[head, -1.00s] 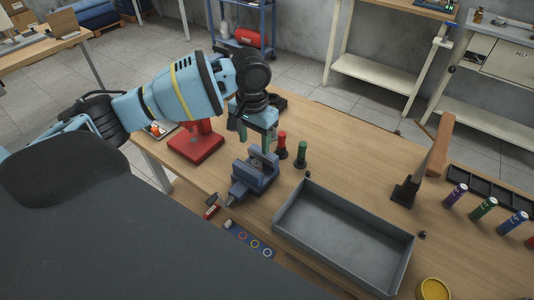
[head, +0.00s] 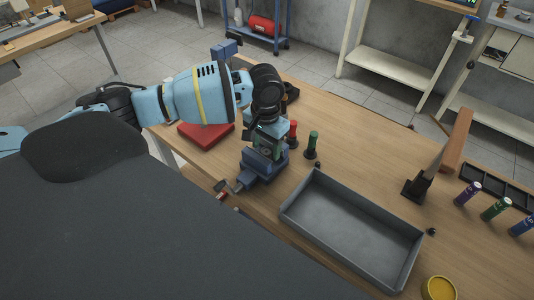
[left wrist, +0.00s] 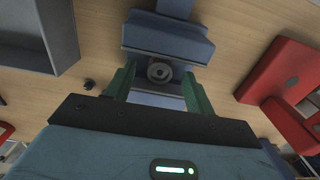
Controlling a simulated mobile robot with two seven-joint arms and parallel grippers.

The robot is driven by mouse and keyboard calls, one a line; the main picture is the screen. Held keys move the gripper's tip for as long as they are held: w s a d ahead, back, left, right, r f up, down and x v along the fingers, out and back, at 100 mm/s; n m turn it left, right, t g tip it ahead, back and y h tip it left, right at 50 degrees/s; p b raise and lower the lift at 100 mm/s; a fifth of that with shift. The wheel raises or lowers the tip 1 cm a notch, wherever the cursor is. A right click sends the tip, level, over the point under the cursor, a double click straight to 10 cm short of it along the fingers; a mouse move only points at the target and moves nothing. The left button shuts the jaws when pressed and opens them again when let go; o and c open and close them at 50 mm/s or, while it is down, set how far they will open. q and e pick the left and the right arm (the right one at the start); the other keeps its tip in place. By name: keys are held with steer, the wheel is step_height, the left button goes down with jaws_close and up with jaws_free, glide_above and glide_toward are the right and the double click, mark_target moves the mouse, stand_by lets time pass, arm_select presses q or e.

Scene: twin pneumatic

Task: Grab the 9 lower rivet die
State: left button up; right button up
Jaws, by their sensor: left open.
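A small round grey part with a hole (left wrist: 159,72), apparently the lower rivet die, sits at the blue vise (left wrist: 165,40) in the left wrist view. My left gripper (left wrist: 158,85) is open, with its green fingers on either side of this part. In the head view, my left gripper (head: 268,152) points down over the blue vise (head: 258,174), and the die is hidden or too small to make out. My right gripper is out of view.
A red-handled tool (head: 292,130) and a green-handled tool (head: 312,142) stand close right of the vise. A grey tray (head: 351,270) lies in front right. A red base (head: 205,135) stands left of the vise.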

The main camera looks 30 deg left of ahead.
arm_select(q)
steer(key=shift+f, duration=0.4)
